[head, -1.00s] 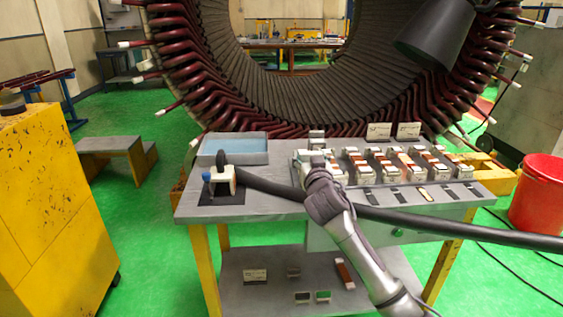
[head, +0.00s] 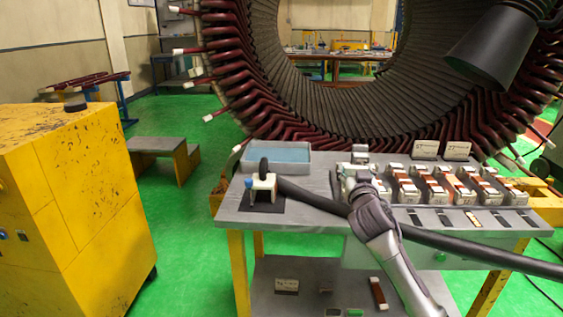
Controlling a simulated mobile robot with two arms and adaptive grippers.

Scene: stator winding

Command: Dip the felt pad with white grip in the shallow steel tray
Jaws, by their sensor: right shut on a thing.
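The shallow steel tray (head: 247,167) lies at the back left of the workbench and holds pale blue liquid. My right gripper (head: 352,178) is low over the bench at the left end of a row of white-and-brown blocks, to the right of the tray and apart from it. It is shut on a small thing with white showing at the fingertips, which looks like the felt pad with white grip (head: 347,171). The gripper and wrist hide most of it, so I cannot tell whether it touches the bench. My left gripper is not in view.
A white fixture on a dark mat (head: 264,203) stands in front of the tray. A thick black hose (head: 310,198) crosses the bench under my arm. White-and-brown blocks (head: 437,188) fill the right side. A large stator (head: 240,75) stands behind, a yellow cabinet (head: 70,190) at left.

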